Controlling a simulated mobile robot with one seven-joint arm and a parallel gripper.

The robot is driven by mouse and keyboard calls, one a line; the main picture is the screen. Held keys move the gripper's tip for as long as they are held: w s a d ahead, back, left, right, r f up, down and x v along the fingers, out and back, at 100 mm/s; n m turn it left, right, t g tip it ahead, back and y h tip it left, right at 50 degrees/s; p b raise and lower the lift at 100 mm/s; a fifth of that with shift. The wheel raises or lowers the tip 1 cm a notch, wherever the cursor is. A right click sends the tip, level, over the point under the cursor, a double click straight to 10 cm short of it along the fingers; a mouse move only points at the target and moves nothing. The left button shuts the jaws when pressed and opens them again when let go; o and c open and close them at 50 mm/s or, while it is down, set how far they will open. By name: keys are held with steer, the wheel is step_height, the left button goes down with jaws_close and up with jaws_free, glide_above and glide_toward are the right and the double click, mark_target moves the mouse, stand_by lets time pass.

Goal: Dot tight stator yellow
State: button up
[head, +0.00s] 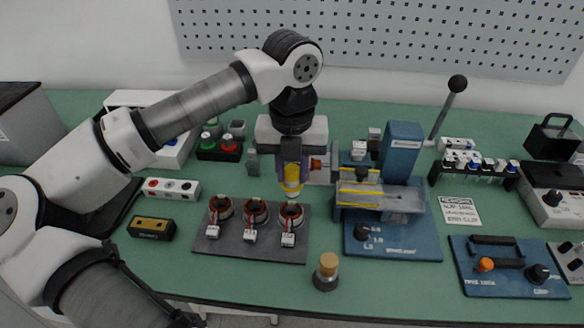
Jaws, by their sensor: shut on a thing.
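Three stators with copper-coloured windings and white connectors sit in a row on a dark grey plate (228,249): the left stator (220,209), the middle stator (254,212) and the right stator (291,216). My gripper (291,182) points down over the right stator and is shut on a yellow thing (292,187), perhaps a marker. Its lower end is just above or touching the right stator's top; I cannot tell which. The fingers hide part of it. No yellow dot is clear on the left or middle stator.
A blue press-like fixture (396,238) with a lever (447,105) stands right of the plate. A cork-topped jar (327,272) is in front. A yellow-and-black block (152,228) and a white button box (171,188) lie left. A rack (474,167) stands behind right.

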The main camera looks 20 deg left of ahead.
steer(key=shift+f+b, duration=0.75)
stand_by(0.6)
steer(key=shift+r, duration=0.1)
steer(key=shift+r+p, duration=1.7)
steer(key=shift+r, duration=1.25)
